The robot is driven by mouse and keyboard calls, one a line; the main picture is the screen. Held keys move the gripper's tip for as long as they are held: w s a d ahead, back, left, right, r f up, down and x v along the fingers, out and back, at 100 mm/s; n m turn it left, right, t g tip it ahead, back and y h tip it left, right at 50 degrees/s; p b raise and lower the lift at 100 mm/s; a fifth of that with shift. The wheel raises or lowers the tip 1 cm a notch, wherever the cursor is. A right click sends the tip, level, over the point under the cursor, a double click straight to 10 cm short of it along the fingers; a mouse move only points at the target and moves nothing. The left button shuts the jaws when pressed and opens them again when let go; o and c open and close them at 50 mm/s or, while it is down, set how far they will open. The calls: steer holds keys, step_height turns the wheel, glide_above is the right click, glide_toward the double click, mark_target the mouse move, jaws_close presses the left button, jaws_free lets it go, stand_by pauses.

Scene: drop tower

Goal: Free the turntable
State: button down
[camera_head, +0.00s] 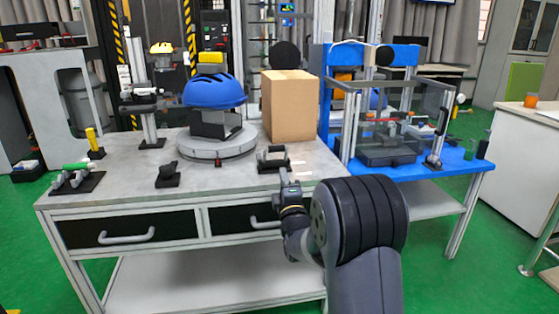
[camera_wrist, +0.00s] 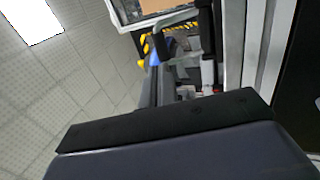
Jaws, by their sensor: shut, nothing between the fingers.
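The turntable (camera_head: 205,153) is a round grey disc on the grey workbench. A black block (camera_head: 213,126) stands on it, with a blue helmet (camera_head: 214,91) on top. A small dark piece with a red spot (camera_head: 217,162) sits at the disc's front edge; I cannot tell if it touches the disc. My gripper (camera_head: 285,174) is at the bench's front edge, right of the turntable and apart from it. It is shut and empty. In the wrist view, a dark bar hides the lower part, and the turntable cannot be made out.
A black fixture with a bar (camera_head: 272,160) lies between the turntable and my gripper. A cardboard box (camera_head: 290,106) stands behind it. A clear enclosure (camera_head: 395,120) stands on the blue table at right.

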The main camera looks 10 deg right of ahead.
mark_target(277, 151)
steer(key=x, duration=0.7)
steer(key=shift+w+b, duration=0.15)
steer(key=shift+b, duration=0.25)
steer(key=shift+r, duration=0.1)
